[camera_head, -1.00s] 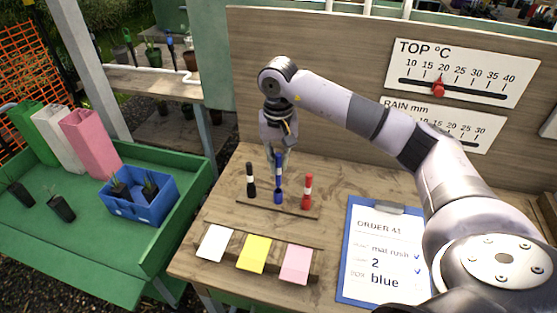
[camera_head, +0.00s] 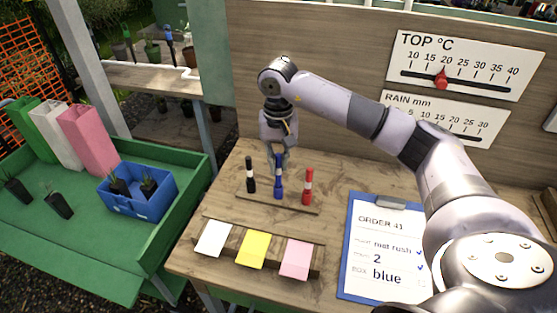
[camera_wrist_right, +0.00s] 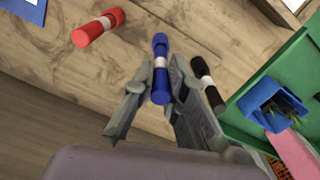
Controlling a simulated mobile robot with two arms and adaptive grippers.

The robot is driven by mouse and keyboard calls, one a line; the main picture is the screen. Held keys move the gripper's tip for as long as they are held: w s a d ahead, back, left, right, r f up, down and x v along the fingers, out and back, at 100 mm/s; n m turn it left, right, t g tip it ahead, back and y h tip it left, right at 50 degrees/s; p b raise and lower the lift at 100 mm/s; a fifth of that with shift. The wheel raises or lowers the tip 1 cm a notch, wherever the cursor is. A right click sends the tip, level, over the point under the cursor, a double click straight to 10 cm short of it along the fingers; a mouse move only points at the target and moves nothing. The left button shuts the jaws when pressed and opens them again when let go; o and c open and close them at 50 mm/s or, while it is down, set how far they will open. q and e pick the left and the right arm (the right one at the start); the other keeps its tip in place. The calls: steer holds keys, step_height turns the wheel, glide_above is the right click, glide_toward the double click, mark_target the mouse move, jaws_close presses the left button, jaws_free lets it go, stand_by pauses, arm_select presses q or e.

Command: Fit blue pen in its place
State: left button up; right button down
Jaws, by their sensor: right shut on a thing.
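The blue pen (camera_head: 278,187) stands upright between a black pen (camera_head: 250,175) and a red pen (camera_head: 307,187), at the wooden pen strip (camera_head: 290,209). My right gripper (camera_head: 277,168) comes from above and is shut on the upper part of the blue pen. In the right wrist view the blue pen (camera_wrist_right: 160,70) lies between the two fingers of the gripper (camera_wrist_right: 161,67). Whether its lower end is fully seated is hard to tell. My left gripper is not in view.
White, yellow (camera_head: 252,250) and pink cards lie in front of the strip. A clipboard (camera_head: 344,270) marked "ORDER 41" and "blue" lies to the right. A blue crate (camera_head: 125,206) with plants sits on the green tray at left. A wooden back panel stands behind.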

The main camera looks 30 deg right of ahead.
steer(key=shift+f+b, duration=1.1)
steer(key=shift+f, duration=0.3)
steer(key=c, duration=1.5)
jaws_free()
steer(key=shift+c, duration=0.2)
steer(key=shift+r, duration=0.1)
step_height(320, 180, up, 12)
steer(key=shift+f, duration=0.1)
